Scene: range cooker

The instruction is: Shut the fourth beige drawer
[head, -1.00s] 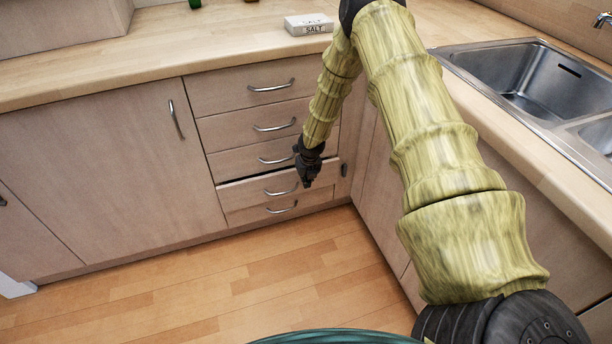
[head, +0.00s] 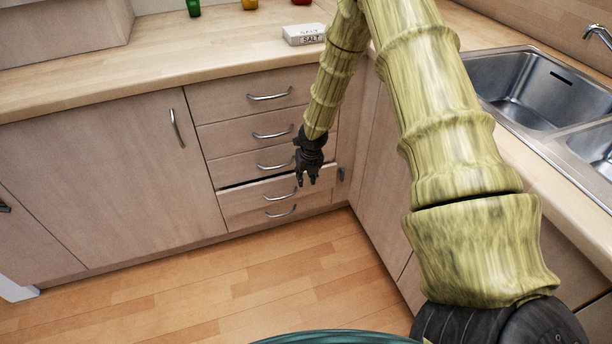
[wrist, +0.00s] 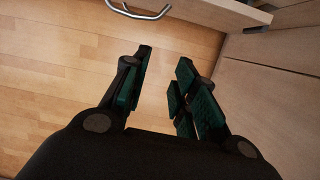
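The fourth beige drawer from the top (head: 245,200) is pulled out a little in the head view. A dark gap shows above its front. Its curved metal handle (head: 280,196) faces the room. My gripper (head: 307,183) hangs fingers-down in front of the drawer's right part and hides some of it; I cannot tell whether it touches. In the wrist view my gripper (wrist: 164,62) has its fingers apart with only floor between them. A metal handle (wrist: 140,13) shows at the top edge there; I cannot tell which drawer it belongs to.
The other drawers of the stack, such as the top one (head: 222,98), look shut. The sink counter (head: 530,150) and its cabinets stand close on the right of the corner. A salt box (head: 305,36) sits on the worktop. The wooden floor (head: 250,275) is clear.

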